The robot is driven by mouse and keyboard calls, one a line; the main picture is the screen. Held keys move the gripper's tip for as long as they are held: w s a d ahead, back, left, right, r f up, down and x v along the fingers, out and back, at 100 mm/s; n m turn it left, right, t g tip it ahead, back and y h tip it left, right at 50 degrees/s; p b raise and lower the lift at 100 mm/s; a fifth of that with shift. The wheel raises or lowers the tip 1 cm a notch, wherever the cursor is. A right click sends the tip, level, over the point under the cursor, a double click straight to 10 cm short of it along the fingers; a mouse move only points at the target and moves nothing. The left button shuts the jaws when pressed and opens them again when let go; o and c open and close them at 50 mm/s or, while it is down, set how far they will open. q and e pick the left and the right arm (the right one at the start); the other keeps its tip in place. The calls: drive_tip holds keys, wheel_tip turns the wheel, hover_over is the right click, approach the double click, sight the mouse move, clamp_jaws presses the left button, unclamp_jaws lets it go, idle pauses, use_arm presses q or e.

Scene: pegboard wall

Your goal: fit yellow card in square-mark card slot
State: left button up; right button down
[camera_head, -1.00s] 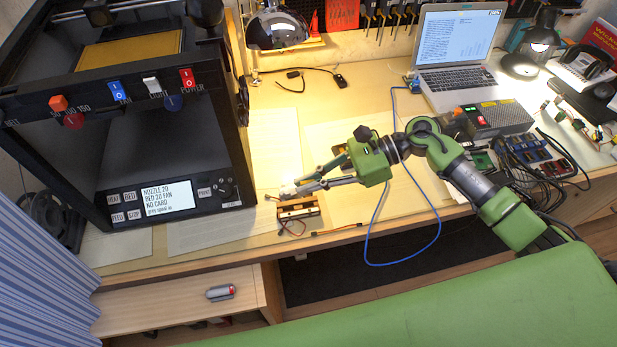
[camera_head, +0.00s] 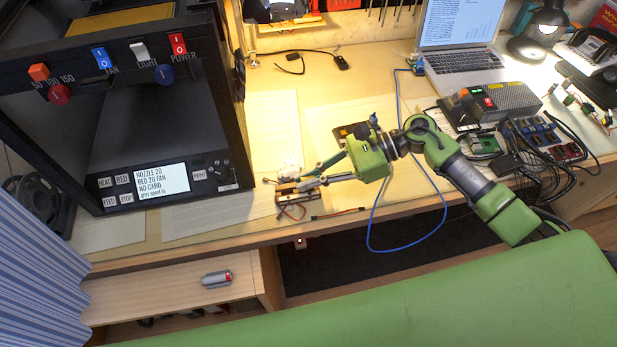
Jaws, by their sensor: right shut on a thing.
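My right gripper (camera_head: 308,180) reaches from the right, low over the desk's front part. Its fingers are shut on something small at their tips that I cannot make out. The tips are at a small wooden block with wires (camera_head: 290,195) and partly cover it; I cannot tell whether they touch it. I cannot pick out the yellow card. The black printer (camera_head: 140,130) at left has a front panel whose screen (camera_head: 162,180) reads "NO CARD". The panel's right end (camera_head: 228,180) has small details, but a square mark is not readable. My left gripper is out of view.
A blue cable (camera_head: 400,250) loops over the desk edge below my right arm. A laptop (camera_head: 462,60), a power box (camera_head: 505,98) and boards with cables stand at right. An open drawer (camera_head: 180,295) holds a grey cylinder (camera_head: 216,278).

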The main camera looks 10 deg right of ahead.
drive_tip(key=shift+d+f+b, duration=0.1)
drive_tip(key=shift+b, duration=0.45)
drive_tip(key=c, duration=2.2)
unclamp_jaws()
drive_tip(key=shift+o, duration=0.2)
drive_tip(key=v, duration=1.2)
